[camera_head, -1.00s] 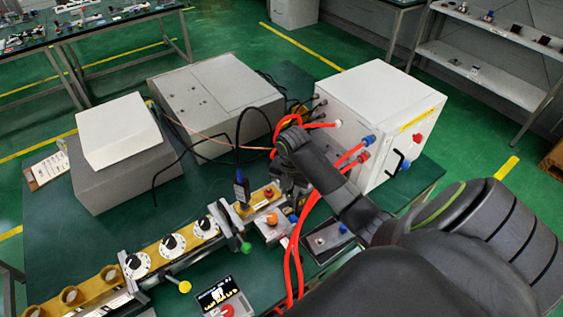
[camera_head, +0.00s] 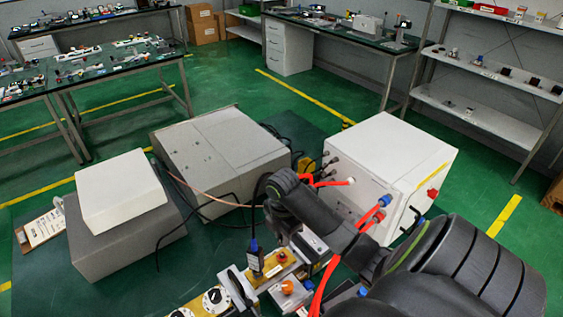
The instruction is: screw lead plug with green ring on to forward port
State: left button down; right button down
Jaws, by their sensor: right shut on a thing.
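My right arm comes in from the lower right, and its wrist bends down over the bench. My right gripper (camera_head: 312,243) is low at the near side of the white box, beside the waveguide bench (camera_head: 268,268). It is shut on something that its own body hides. I cannot make out the lead plug or its green ring. The white box (camera_head: 392,165) carries ports and plugs on its left face, among them a white port (camera_head: 350,181), a blue plug (camera_head: 384,200) and a red plug (camera_head: 378,216). I cannot tell which is the forward port. My left gripper is not in view.
Red cables (camera_head: 322,285) run down past my right gripper. A black cable ends in a dark plug (camera_head: 256,258) standing on the bench. A large grey box (camera_head: 215,150) and a smaller white box (camera_head: 120,188) stand to the left.

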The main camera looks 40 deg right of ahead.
aim_at(282, 254)
jog(key=shift+w+f, duration=0.15)
jog(key=shift+f, duration=0.6)
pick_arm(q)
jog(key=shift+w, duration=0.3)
pick_arm(e)
jog(key=shift+f, duration=2.15)
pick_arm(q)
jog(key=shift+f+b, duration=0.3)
pick_arm(e)
jog(key=shift+f, duration=0.55)
jog(key=c, duration=1.1)
grip_release()
jog(key=shift+c, duration=0.2)
